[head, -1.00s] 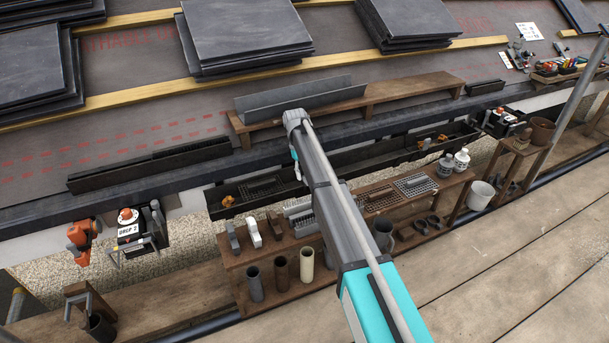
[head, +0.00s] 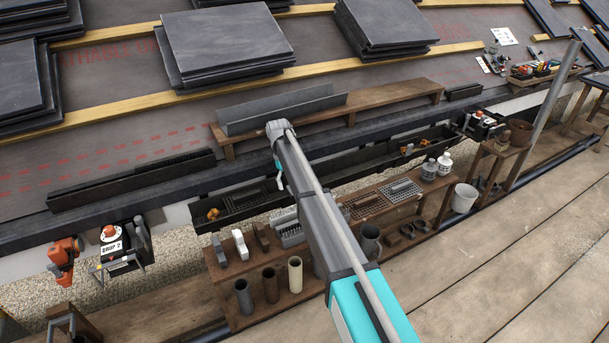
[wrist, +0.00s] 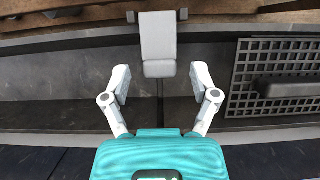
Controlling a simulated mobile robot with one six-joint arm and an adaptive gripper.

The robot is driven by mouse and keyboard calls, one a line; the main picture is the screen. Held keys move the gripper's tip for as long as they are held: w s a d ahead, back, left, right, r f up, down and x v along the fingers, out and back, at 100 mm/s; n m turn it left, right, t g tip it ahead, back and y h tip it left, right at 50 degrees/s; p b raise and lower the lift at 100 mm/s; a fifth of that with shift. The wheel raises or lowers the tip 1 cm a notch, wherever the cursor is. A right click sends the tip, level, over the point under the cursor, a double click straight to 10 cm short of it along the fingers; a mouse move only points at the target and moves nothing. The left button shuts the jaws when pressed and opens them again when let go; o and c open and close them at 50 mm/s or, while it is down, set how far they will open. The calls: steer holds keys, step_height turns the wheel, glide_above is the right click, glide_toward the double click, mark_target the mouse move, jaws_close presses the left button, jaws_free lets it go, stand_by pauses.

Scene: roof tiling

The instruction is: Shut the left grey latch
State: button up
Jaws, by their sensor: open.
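In the wrist view a pale grey latch (wrist: 158,42), a flat plate with a crossbar at its top end, reaches over the dark gutter trough (wrist: 60,92). I cannot tell for sure whether it is the left one. My gripper (wrist: 158,84) is open, its two pale fingers apart and empty, with the latch's lower end ahead of and between them. No touch shows. In the head view my arm hides most of the gripper; a little of its pale and teal body (head: 280,178) shows over the gutter.
A dark grate (wrist: 275,75) with a raised block lies right of the fingers. A wooden bench (head: 395,100) carrying a long grey channel stands behind the gutter. A brown shelf (head: 225,258) with tubes and brackets stands in front. Slate stacks (head: 225,40) lie on the roof.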

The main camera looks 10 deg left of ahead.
steer(key=shift+s+r, duration=0.1)
steer(key=shift+r, duration=0.05)
steer(key=shift+s+d+r+t+y+p, duration=0.15)
steer(key=shift+r+t+y+p, duration=0.15)
steer(key=shift+t+y+p, duration=0.35)
steer(key=shift+s+d+r+t+y+p, duration=0.15)
steer(key=shift+r+t+y+p, duration=0.15)
steer(key=shift+t+p, duration=0.25)
steer(key=shift+s+r+t+y+p, duration=0.2)
steer(key=shift+t+y+p, duration=0.2)
steer(key=shift+t, duration=0.2)
steer(key=shift+s+d+r+t+y, duration=0.3)
steer(key=shift+t+y, duration=0.35)
steer(key=shift+t, duration=0.25)
steer(key=shift+s+d+r+t+y, duration=0.25)
steer(key=shift+t+y, duration=0.35)
steer(key=shift+t, duration=0.3)
steer(key=shift+p+v, duration=1.05)
steer(key=shift+v, duration=0.15)
steer(key=p+v, duration=1.1)
steer(key=v, duration=0.1)
steer(key=s+d+r+m+p, duration=0.1)
steer(key=s+d+r+p, duration=0.1)
steer(key=d, duration=0.4)
steer(key=s+d+r+m+h+p, duration=0.1)
steer(key=s+d+r+p, duration=0.2)
steer(key=d, duration=0.3)
steer(key=shift+s+d+g+p, duration=0.15)
steer(key=shift+s+g+p, duration=0.3)
steer(key=shift+s, duration=0.4)
